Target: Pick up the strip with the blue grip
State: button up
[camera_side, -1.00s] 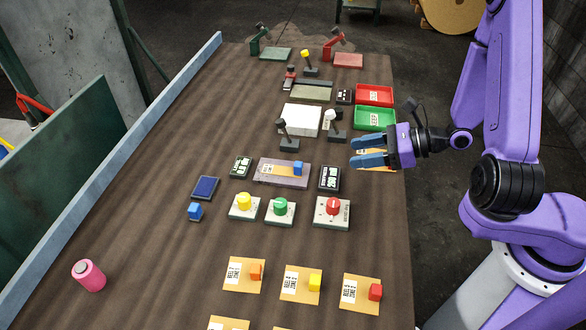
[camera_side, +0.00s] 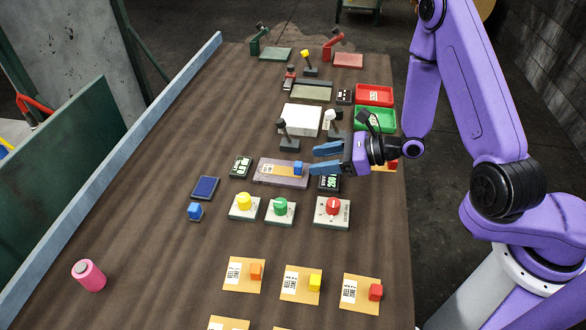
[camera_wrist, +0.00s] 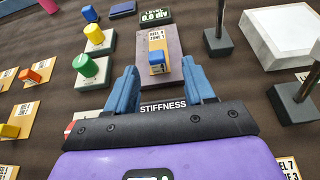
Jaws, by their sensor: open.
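The strip with the blue grip (camera_side: 298,169) lies on a flat grey-purple plate (camera_side: 263,178) in the middle of the table. It is a small tan strip with a white label and a blue block at its right end. In the wrist view the blue grip (camera_wrist: 157,58) faces me, between and beyond the fingertips, with the labelled end behind it. My gripper (camera_side: 316,160) is open and empty, just right of the blue grip and apparently above the table. In the wrist view its two blue fingers (camera_wrist: 160,76) are spread apart, with nothing between them.
A display (camera_side: 329,183) sits under my gripper, partly hidden. Black-knobbed (camera_side: 288,140) and white-knobbed (camera_side: 332,122) levers stand behind. Yellow, green and red (camera_side: 333,207) knobs stand in front. A separate blue block (camera_side: 195,211) lies left. Other strips lie at the front.

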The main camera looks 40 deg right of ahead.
aim_at(302, 164)
jog(key=shift+s+x, duration=0.2)
jog(key=shift+x, duration=2.15)
jog(key=shift+a+f, duration=0.1)
grip_shut()
